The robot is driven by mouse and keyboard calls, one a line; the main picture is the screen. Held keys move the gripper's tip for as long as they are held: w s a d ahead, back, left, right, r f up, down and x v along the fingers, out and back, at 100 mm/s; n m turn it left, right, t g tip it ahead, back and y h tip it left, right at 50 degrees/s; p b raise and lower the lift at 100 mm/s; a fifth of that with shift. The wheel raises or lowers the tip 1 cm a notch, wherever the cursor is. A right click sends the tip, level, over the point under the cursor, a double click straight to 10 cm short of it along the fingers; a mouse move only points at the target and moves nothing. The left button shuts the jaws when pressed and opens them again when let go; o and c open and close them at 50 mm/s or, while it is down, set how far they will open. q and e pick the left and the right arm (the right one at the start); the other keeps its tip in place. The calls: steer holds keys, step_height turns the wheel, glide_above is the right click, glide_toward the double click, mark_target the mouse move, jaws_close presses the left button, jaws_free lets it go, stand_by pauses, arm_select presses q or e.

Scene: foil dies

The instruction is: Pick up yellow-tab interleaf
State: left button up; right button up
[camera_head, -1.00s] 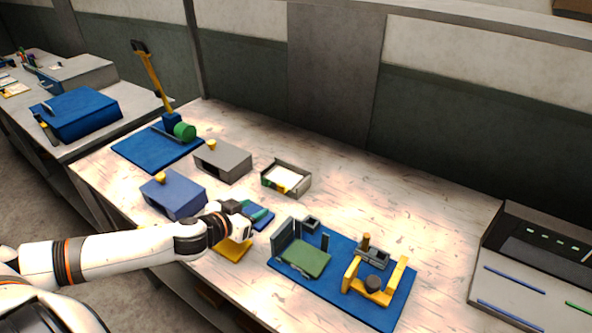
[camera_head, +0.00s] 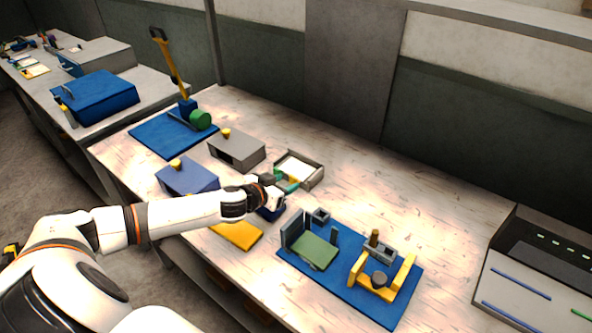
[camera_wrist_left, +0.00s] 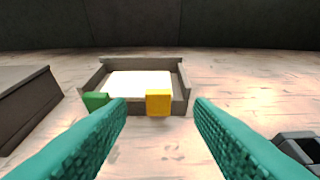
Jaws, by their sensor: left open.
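The yellow-tab interleaf shows its yellow tab (camera_wrist_left: 158,103) at the front of a grey tray (camera_wrist_left: 180,76) in the left wrist view. White sheets (camera_wrist_left: 138,84) lie in the tray, and a green tab (camera_wrist_left: 96,101) sticks out at its left front. In the head view the tray (camera_head: 313,178) stands just beyond my left gripper (camera_head: 289,183), which partly covers its front. My left gripper, with teal fingers, is open and empty. In the wrist view the yellow tab lies between its fingers, farther ahead. My right gripper is not in view.
A grey box (camera_head: 237,149) and a blue box (camera_head: 187,178) stand left of the tray. A blue mat (camera_head: 341,292) with a green plate and a yellow fixture lies to the front right. A yellow pad (camera_head: 238,235) lies below my arm. The table right of the tray is clear.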

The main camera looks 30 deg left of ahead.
mark_target(292, 179)
arm_select(q)
steer(key=p+x, duration=0.1)
steer(key=x, duration=0.3)
steer(key=shift+w, duration=0.3)
steer(key=shift+s+a, duration=0.1)
jaws_close()
